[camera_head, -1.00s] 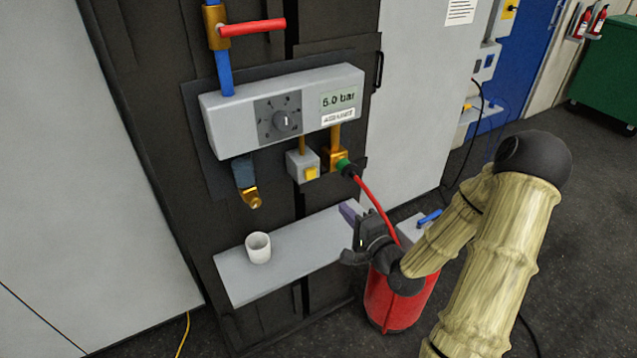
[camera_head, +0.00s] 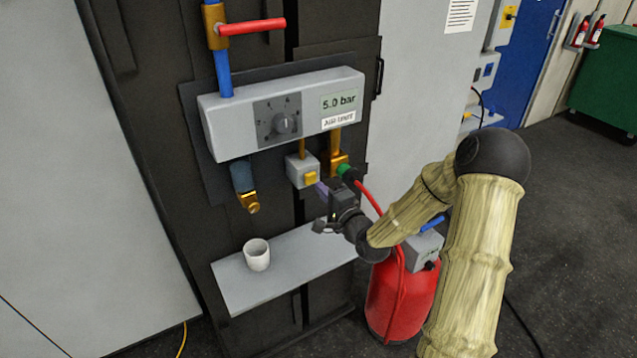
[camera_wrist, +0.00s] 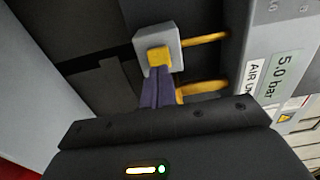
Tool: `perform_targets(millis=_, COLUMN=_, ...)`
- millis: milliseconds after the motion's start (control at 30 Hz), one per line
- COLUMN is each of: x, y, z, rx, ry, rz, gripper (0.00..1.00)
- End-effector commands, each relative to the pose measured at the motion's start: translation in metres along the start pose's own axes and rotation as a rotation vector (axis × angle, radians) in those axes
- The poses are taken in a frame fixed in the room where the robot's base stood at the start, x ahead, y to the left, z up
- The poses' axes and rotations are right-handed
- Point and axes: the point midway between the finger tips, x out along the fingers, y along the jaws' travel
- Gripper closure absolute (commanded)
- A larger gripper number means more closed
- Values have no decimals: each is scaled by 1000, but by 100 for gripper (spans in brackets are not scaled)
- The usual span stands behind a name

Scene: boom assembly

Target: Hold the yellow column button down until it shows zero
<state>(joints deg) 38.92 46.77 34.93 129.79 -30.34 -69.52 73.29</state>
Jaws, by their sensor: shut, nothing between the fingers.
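The yellow button (camera_head: 311,177) sits on a small grey box (camera_head: 297,164) under the grey panel. It also shows in the wrist view (camera_wrist: 158,55), on the box's face. My gripper (camera_head: 320,188) is shut and empty, its purple fingers just to the lower right of the button. In the wrist view the fingertips (camera_wrist: 156,70) overlap the button's lower edge; I cannot tell whether they touch it. The display (camera_head: 339,102) on the panel reads 5.0 bar, and it reads the same in the wrist view (camera_wrist: 285,77).
A brass fitting with a green collar (camera_head: 345,168) and red hose sits close right of the box. A white cup (camera_head: 257,254) stands on the grey shelf (camera_head: 300,268) below. A brass spout (camera_head: 249,203) hangs at left. A red tank (camera_head: 402,300) stands below my arm.

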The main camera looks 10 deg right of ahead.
Motion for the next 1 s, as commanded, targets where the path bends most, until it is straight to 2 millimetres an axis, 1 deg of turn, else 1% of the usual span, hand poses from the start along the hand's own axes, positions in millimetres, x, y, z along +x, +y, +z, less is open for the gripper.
perform_targets(millis=33, x=8, y=-2, z=1, rx=1, ry=-1, rz=0, gripper=100)
perform_targets(millis=100, x=17, y=-2, z=0, rx=1, ry=0, rz=-1, gripper=100)
perform_targets(millis=200, x=24, y=-1, z=0, rx=1, ry=0, rz=0, gripper=100)
perform_targets(millis=567, x=26, y=0, z=0, rx=0, ry=1, rz=0, gripper=100)
perform_targets(millis=667, x=32, y=0, z=0, rx=0, ry=1, rz=-2, gripper=100)
perform_targets(millis=833, x=47, y=0, z=0, rx=1, ry=0, rz=-3, gripper=100)
perform_targets(millis=1000, x=50, y=-2, z=1, rx=1, ry=-1, rz=-6, gripper=100)
